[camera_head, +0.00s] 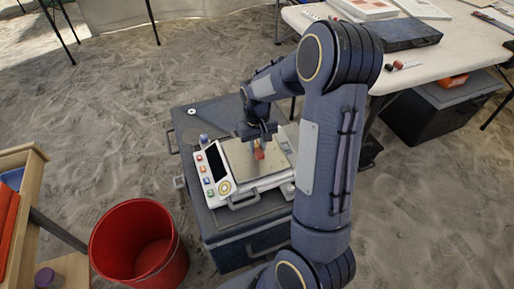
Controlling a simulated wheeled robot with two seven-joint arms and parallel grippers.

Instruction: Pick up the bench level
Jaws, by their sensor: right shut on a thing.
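My right gripper (258,142) points down over the metal plate of a white instrument (238,196). It is shut on a small red-orange object (259,154), held at or just above the plate; I cannot tell if it touches. Most of this object is hidden or too small to make out, and I cannot tell if it is the bench level. The instrument has a dark screen, coloured buttons and a round yellow dial, and sits on a dark grey case (226,222). My left gripper is not in view.
A red bucket (112,222) stands on the sand left of the case. A wooden shelf (32,168) is at the left edge. A pale table (452,62) with a dark box (403,35) is at upper right, with a black crate (425,118) beneath. Open sand lies behind the case.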

